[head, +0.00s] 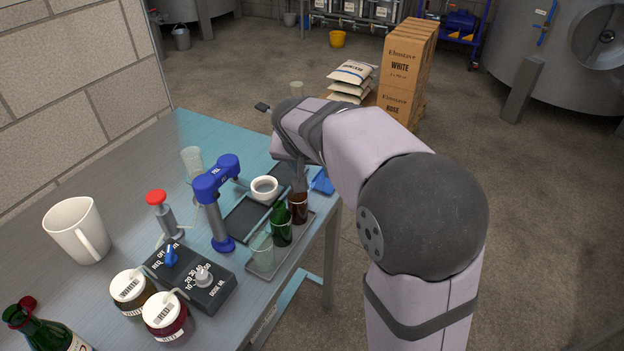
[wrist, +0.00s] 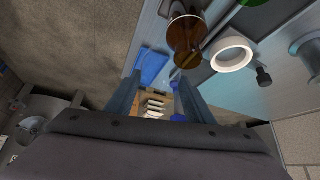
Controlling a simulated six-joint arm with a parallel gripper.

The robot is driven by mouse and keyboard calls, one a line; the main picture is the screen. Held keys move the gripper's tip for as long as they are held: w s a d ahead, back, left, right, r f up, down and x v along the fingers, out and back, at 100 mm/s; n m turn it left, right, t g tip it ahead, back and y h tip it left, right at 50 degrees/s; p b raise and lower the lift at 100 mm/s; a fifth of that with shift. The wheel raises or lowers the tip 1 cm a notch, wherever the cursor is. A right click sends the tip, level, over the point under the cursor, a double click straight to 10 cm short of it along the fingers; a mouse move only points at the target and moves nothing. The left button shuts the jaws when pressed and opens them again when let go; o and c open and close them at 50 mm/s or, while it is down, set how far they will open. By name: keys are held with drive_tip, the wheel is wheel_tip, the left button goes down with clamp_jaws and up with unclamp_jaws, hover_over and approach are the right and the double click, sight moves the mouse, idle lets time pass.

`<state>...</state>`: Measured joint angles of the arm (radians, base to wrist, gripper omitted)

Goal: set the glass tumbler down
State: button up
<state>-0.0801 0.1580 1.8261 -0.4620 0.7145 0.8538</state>
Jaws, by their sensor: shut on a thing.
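In the head view my wrist hides most of the grip, and a grey finger (head: 300,179) shows just behind the brown glass. The table (head: 150,165) lies below, with dark mats (head: 243,222) near the white bowl (head: 264,188).
A tray (head: 287,262) holds a brown glass (head: 298,208), a green glass (head: 281,228) and a clear glass (head: 262,254). Another clear glass (head: 192,162) stands behind the blue-headed device (head: 217,180). A blue cloth (head: 323,182) lies at the table's right edge. The far left tabletop is clear.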

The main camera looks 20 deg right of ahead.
sight(312, 179)
drive_tip(key=shift+f, duration=1.8)
drive_tip(key=shift+f+b, duration=0.2)
drive_tip(key=shift+b, duration=0.15)
drive_tip(key=o, duration=1.1)
drive_tip(key=shift+r, duration=0.2)
drive_tip(key=shift+s+r+p, duration=0.1)
drive_tip(key=shift+r+p, duration=0.05)
drive_tip(key=shift+p, duration=0.15)
drive_tip(key=v, duration=1.1)
drive_tip(key=shift+s+a+r, duration=0.15)
drive_tip(key=shift+a+r, duration=0.05)
drive_tip(key=shift+r, duration=0.05)
